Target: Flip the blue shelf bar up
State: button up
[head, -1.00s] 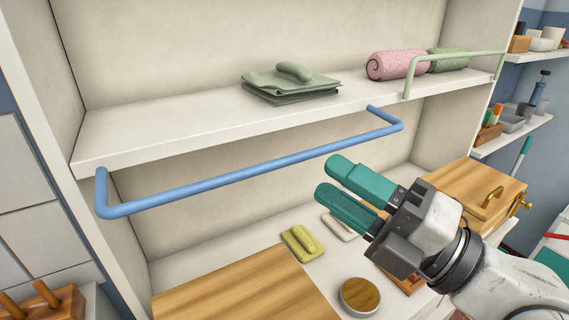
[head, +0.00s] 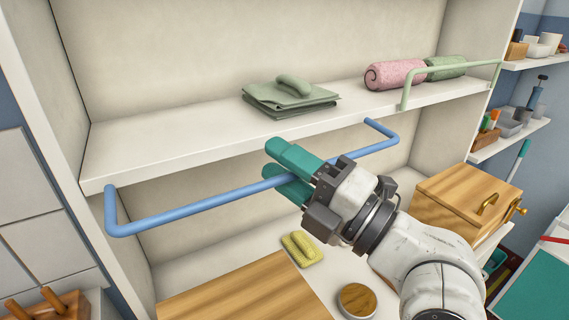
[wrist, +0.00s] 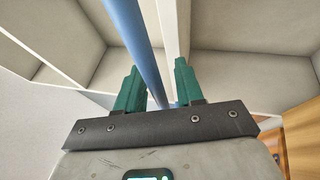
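The blue shelf bar (head: 200,205) is a long U-shaped rail. It hangs below the front edge of the upper shelf (head: 180,151), and its ends meet the shelf near that edge. My gripper (head: 268,160) has two teal fingers and is open at the middle of the bar. In the wrist view the blue bar (wrist: 133,35) runs through the gap between the fingers (wrist: 158,83), with space visible beside it. I cannot tell whether either finger touches it. My gripper hides a short stretch of the bar in the head view.
A folded green cloth (head: 290,98), a pink roll (head: 395,74) and a green roll (head: 446,67) lie on the upper shelf. A pale green bar (head: 455,72) stands raised at its right. Below are a yellow sponge-like item (head: 301,249) and a wooden box (head: 465,205).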

grip_shut()
dwell(0.3)
jog(key=shift+w+r, duration=0.1)
